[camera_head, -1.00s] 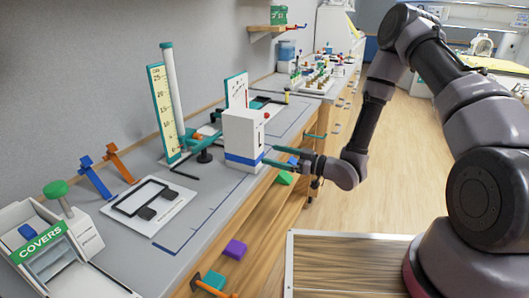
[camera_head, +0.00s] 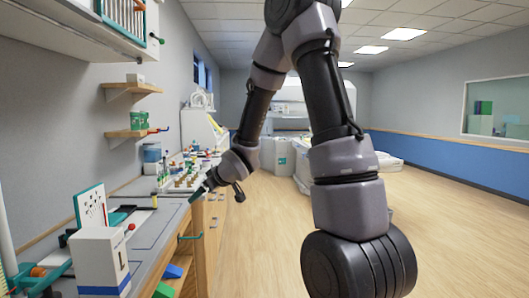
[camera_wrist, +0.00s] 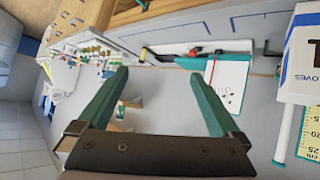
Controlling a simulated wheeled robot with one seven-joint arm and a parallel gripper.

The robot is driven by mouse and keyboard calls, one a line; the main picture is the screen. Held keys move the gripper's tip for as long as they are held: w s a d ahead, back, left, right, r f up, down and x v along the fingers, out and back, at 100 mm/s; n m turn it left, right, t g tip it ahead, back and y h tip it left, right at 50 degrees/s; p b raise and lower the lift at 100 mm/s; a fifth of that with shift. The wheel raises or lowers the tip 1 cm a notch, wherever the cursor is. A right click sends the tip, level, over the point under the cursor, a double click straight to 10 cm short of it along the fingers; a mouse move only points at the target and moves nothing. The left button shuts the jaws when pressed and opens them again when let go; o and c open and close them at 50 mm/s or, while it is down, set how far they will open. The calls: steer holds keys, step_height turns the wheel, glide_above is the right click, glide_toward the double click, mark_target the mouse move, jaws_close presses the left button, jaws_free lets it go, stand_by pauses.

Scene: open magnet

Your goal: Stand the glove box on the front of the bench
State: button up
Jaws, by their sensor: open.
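The glove box (camera_head: 101,258) is a white box with a blue band, at the bottom left of the head view. It looks upright on the bench near its front edge; its foot is cut off or hard to see. In the wrist view the glove box (camera_wrist: 303,55) shows at the right edge, partly out of frame, with part of its lettering visible. My gripper (camera_head: 201,192) is farther along the bench (camera_head: 165,222), apart from the box. In the wrist view my gripper (camera_wrist: 159,77) has its fingers spread with nothing between them.
A white panel with a teal edge (camera_head: 90,207) stands behind the box. Small coloured items (camera_head: 187,173) crowd the far bench. A green box (camera_head: 139,121) is on a wall shelf. The wooden floor at right is open.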

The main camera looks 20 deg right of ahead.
steer(key=s+d+r+m+g+h, duration=0.1)
steer(key=s+d+r+m+h, duration=0.4)
steer(key=s+d+r, duration=0.6)
steer(key=s+a+r+m+g+y, duration=0.1)
steer(key=s+r+m, duration=0.2)
steer(key=s, duration=0.6)
steer(key=s+a+r+m+g+y, duration=0.1)
steer(key=s+r+m+y, duration=0.1)
steer(key=s, duration=0.7)
steer(key=shift+s+r+m, duration=0.2)
steer(key=shift+r+m, duration=0.5)
steer(key=shift+a, duration=0.15)
